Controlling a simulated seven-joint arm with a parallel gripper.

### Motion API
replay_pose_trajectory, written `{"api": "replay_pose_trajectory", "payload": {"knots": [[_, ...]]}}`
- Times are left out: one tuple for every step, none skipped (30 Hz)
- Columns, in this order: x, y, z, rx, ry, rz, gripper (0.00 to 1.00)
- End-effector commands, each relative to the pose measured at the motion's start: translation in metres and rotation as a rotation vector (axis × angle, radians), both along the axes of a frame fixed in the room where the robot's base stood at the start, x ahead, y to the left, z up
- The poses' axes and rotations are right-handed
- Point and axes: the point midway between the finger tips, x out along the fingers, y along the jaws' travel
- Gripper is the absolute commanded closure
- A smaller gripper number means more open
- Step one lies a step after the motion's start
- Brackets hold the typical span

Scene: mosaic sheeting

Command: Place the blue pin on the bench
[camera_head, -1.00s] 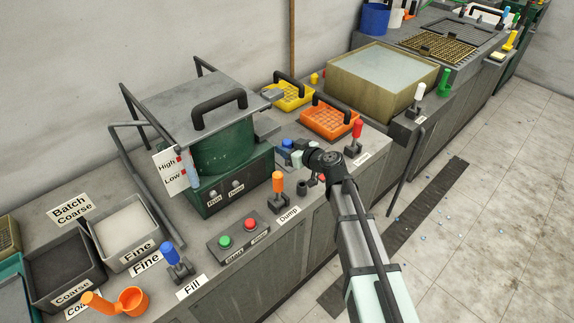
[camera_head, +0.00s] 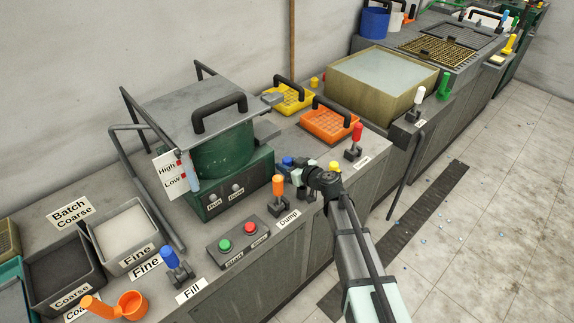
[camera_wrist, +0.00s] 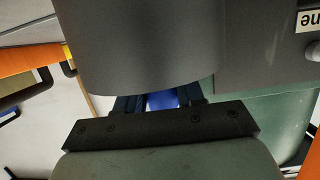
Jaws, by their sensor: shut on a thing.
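The blue pin (camera_head: 287,161) is in my gripper (camera_head: 292,168), in front of the green machine. Only a small blue part shows past the fingers in the head view. In the wrist view, a blue patch of the pin (camera_wrist: 162,100) shows between the dark fingers, and the rest is hidden. My gripper is shut on it. The grey bench (camera_head: 300,138) runs beneath and beyond the gripper. I cannot tell whether the pin touches the bench top.
The green machine (camera_head: 225,150) stands left of the gripper. An orange-handled lever (camera_head: 278,186) is close by at lower left, and a red-handled lever (camera_head: 357,133) to the right. Orange (camera_head: 328,122) and yellow (camera_head: 290,100) baskets sit behind. A yellow knob (camera_head: 335,166) is beside the wrist.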

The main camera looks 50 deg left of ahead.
Motion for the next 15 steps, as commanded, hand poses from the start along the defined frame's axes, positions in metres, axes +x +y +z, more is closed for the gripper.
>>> {"api": "replay_pose_trajectory", "payload": {"knots": [[0.0,0.0,-0.0009,0.0,0.001,0.0,0.96],[0.0001,0.0001,-0.0018,0.0,0.001,0.0,0.96],[0.0001,0.0,-0.0029,0.0,0.001,0.0,0.96],[0.0,0.0,-0.0026,0.0,0.001,0.0,0.6],[0.0,0.0,-0.0025,0.0,0.001,0.0,0.57],[0.0,0.0,-0.0024,0.0,0.001,0.0,0.53],[0.0,0.0,-0.0024,0.0,0.001,0.0,0.5],[0.0,0.0,-0.0023,0.0,0.001,0.0,0.47],[0.0,0.0,-0.0023,0.0,0.001,0.0,0.43],[0.0,0.0,-0.0023,0.0,0.0,0.0,0.41],[0.0,0.0,-0.0023,0.0,0.0,0.0,0.38],[0.0,0.0,-0.0023,0.0,0.0,0.0,0.37],[0.0,0.0,-0.0023,0.0,0.0,0.0,0.37],[0.0,0.0,-0.0023,0.0,0.0,0.0,0.37],[0.0,0.0,-0.0022,0.0,0.0,0.0,0.37]]}}
